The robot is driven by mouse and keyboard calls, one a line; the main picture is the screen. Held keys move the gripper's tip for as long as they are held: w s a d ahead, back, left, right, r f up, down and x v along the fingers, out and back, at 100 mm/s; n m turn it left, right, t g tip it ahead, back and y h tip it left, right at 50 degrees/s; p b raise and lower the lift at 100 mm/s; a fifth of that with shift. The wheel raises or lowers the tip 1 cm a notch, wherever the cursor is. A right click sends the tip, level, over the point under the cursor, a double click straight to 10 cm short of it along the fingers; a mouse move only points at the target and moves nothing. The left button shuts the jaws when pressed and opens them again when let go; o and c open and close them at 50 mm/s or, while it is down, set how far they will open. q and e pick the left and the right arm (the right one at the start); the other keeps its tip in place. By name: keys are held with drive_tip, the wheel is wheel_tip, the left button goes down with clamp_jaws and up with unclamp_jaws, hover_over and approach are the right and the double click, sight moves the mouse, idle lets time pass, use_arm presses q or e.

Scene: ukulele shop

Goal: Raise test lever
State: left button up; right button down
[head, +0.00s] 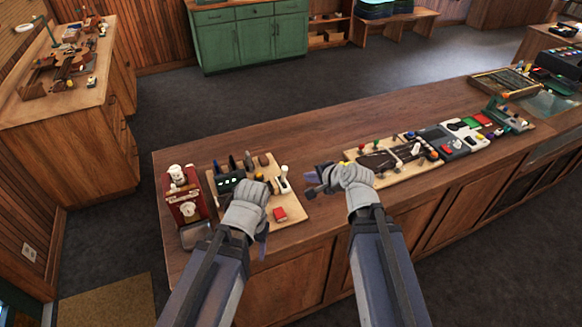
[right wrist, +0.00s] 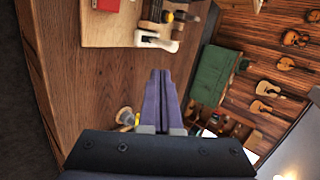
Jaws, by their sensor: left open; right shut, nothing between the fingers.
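A wooden board (head: 296,208) near the left end of the counter carries a small upright white-handled piece (head: 283,183) that looks like a lever; I cannot be sure it is the test lever. A white piece on the board also shows in the right wrist view (right wrist: 156,41). My left gripper (head: 262,232) is open over the board's front left part, its fingers mostly hidden by the hand. My right gripper (head: 318,182) is right of the board, above bare counter. Its purple fingers are shut and empty in the right wrist view (right wrist: 160,88), apart from the white piece.
The board also holds a black device with green lights (head: 231,181) and a red block (head: 280,214). A red machine (head: 186,204) stands left of it. A second board (head: 398,174) with dark parts lies to the right. Bare counter (head: 300,150) lies behind.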

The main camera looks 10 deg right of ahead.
sight(286, 168)
drive_tip(key=w+r+b+x, duration=0.1)
drive_tip(key=b+x, duration=0.5)
drive_tip(key=x, duration=0.6)
drive_tip(key=shift+w+a+r, duration=0.2)
drive_tip(key=shift+w+a, duration=0.25)
drive_tip(key=shift+a, duration=0.15)
drive_tip(key=shift+w+g+p, duration=0.15)
drive_tip(key=shift+g+p, duration=0.15)
drive_tip(key=w+p, duration=0.1)
drive_tip(key=r+g+p, duration=0.1)
drive_tip(key=w+a+g+h+p, duration=0.1)
drive_tip(key=p, duration=0.1)
drive_tip(key=shift+w+r, duration=0.2)
drive_tip(key=shift+w, duration=0.1)
drive_tip(key=shift+w+a+f+g+h+p, duration=0.1)
drive_tip(key=shift+w+a+g+h+p, duration=0.15)
drive_tip(key=shift+w+g+p, duration=0.5)
drive_tip(key=shift+w+a+f, duration=0.1)
drive_tip(key=shift+w, duration=0.45)
